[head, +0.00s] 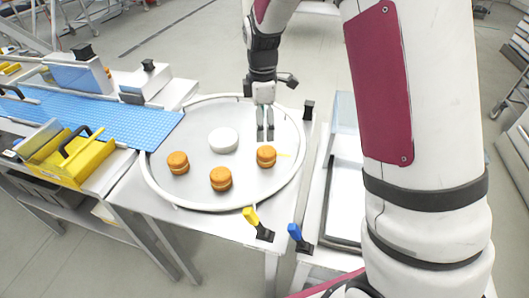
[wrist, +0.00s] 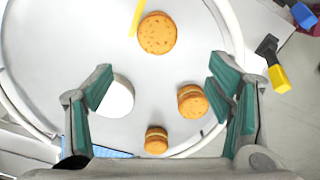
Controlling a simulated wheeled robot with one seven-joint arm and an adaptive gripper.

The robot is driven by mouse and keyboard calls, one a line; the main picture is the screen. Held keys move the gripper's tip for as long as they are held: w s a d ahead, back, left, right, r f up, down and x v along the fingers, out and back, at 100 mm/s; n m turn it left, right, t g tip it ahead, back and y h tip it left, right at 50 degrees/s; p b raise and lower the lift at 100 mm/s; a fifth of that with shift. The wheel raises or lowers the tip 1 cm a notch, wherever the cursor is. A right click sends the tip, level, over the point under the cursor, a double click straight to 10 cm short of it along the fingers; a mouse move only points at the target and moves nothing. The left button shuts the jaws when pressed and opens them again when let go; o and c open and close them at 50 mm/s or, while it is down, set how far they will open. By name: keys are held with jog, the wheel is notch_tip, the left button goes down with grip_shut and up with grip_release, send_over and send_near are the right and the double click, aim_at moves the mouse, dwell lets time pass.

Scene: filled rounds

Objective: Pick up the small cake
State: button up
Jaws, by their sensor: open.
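Three small round orange-brown cakes stand on a round white turntable (head: 160,187). The right cake (head: 266,156) is topmost in the wrist view (wrist: 157,33), beside a thin yellow strip. The front cake (head: 221,178) is right of centre in the wrist view (wrist: 192,101), with a pale filling line. The left cake (head: 178,162) is low in the wrist view (wrist: 156,140). My gripper (head: 265,126) is open and empty, pointing down above the turntable, behind the right cake. In the wrist view its fingers (wrist: 162,90) are wide apart; no cake is touched.
A white disc (head: 223,140) lies on the turntable behind the cakes. A blue conveyor belt (head: 110,110) with a yellow block (head: 80,157) is at left. Yellow-handled (head: 251,216) and blue-handled (head: 295,232) clamps stand at the front edge. A tray table is at right.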

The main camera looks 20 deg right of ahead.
aim_at(266, 150)
notch_tip(266, 150, down, 7)
jog(key=shift+d+f+p, duration=0.1)
jog(key=shift+p, duration=0.25)
jog(key=shift+w+d+f+p, duration=0.1)
jog(key=shift+d+f+p, duration=0.1)
jog(key=shift+f, duration=0.65)
jog(key=shift+s+d+f+p, duration=0.1)
jog(key=shift+f+p, duration=0.1)
jog(key=shift+f, duration=0.7)
jog(key=shift+w+d+f+p, duration=0.1)
jog(key=shift+d+f+p, duration=0.1)
jog(key=shift+f, duration=0.65)
jog(key=c, duration=0.9)
